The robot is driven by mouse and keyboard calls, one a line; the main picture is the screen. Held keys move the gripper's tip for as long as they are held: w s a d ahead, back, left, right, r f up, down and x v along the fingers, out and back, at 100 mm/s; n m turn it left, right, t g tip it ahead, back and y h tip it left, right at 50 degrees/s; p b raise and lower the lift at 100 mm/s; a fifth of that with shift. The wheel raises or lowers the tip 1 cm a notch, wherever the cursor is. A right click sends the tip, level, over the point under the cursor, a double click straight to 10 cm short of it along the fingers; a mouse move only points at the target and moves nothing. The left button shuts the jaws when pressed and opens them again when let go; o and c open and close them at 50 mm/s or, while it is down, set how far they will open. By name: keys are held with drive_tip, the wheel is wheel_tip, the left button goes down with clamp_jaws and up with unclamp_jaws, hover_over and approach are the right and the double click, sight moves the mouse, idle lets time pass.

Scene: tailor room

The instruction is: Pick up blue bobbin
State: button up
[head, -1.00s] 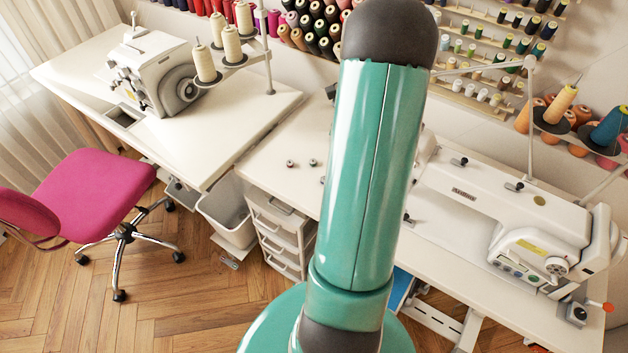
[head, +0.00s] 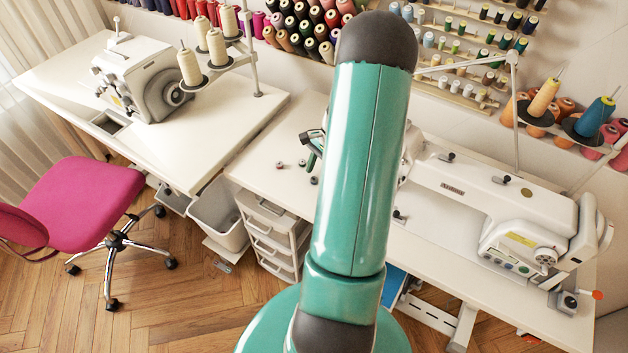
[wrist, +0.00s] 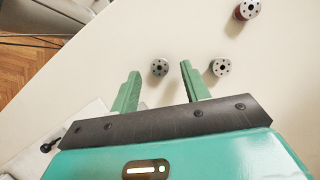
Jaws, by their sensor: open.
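Three small bobbins with pale, holed faces lie on the white table. In the wrist view, a dark-sided bobbin (wrist: 159,67) shows in the gap between the fingers, possibly the blue one, but its thread colour is hard to tell. A second bobbin (wrist: 220,67) lies just right of the right finger. A third, red-sided bobbin (wrist: 246,9) is at the top right. My gripper (wrist: 160,72) is open and empty, pointing toward the table. In the head view, my gripper (head: 310,146) is partly hidden behind my arm, near the bobbins; a dark one (head: 314,180) lies close to the arm.
A white sewing machine (head: 490,205) stands right of my arm on the same table (head: 262,180). A serger (head: 145,80) stands on the left table. A pink chair (head: 80,195) and a bin (head: 220,215) are in front. Thread racks line the back wall.

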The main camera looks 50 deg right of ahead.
drive_tip(key=shift+a+f, duration=0.2)
drive_tip(key=shift+f, duration=0.25)
drive_tip(key=shift+c, duration=0.3)
clamp_jaws()
